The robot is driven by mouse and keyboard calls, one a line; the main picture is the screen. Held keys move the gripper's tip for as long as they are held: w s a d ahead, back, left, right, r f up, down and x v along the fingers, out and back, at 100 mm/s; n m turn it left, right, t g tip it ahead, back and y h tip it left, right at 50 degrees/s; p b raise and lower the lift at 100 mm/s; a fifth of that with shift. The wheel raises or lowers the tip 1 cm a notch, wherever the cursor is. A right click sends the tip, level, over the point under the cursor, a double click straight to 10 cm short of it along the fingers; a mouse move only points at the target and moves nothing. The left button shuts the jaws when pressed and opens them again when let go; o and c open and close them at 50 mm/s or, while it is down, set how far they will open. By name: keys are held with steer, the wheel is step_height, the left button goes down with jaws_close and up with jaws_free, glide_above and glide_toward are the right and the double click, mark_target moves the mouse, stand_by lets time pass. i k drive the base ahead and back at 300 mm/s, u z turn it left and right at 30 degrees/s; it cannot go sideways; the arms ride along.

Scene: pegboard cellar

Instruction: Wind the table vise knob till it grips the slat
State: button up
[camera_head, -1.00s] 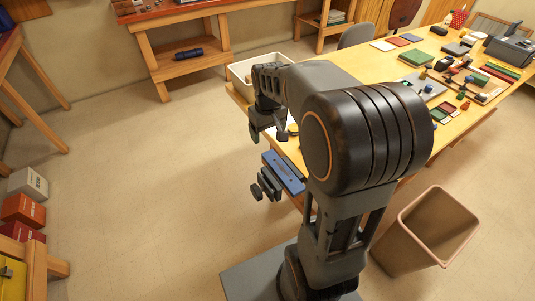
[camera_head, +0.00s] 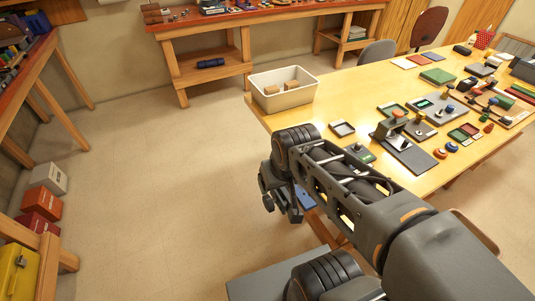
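The table vise's blue body (camera_head: 306,199) shows in part beside the left edge of the wooden table. Its knob and jaws cannot be told apart with certainty from the dark parts of my gripper in front. My gripper (camera_head: 282,204) hangs low at the vise, beyond my bent arm, on the vise's outer side. Its fingers are small, dark and partly covered, so I cannot tell how far apart they are or whether they touch the knob. I cannot make out the slat.
The table (camera_head: 343,92) carries a white bin with blocks (camera_head: 283,101) at its far left corner and several small trays and a dark stand (camera_head: 405,150) nearer. A workbench (camera_head: 245,22) stands behind. Open floor (camera_head: 160,170) lies left of the vise.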

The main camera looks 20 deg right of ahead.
mark_target(269, 202)
steer(key=z, duration=0.55)
steer(key=k, duration=1.25)
steer(key=u, duration=0.15)
steer(key=i, duration=0.6)
steer(key=u, duration=0.95)
steer(key=i, duration=0.35)
steer(key=u, duration=0.4)
